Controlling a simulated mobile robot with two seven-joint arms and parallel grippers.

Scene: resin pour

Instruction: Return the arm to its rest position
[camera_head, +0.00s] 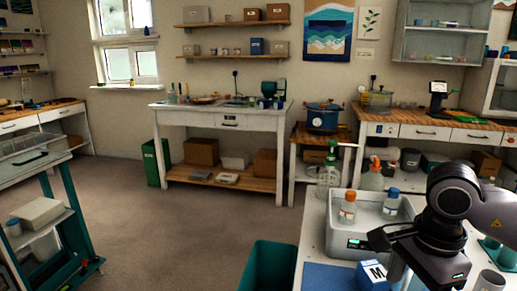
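My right arm comes in from the right, dark grey with a black gripper (425,262) above the white bench at the lower right. My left arm and gripper are not in view.
A grey tray-like device (372,240) holds an orange-capped bottle (348,207) and a blue-capped bottle (391,205). A glass pump bottle (329,176) stands behind. A teal bin (267,267) sits left of the bench; a green cart (75,235) stands far left. The floor between is clear.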

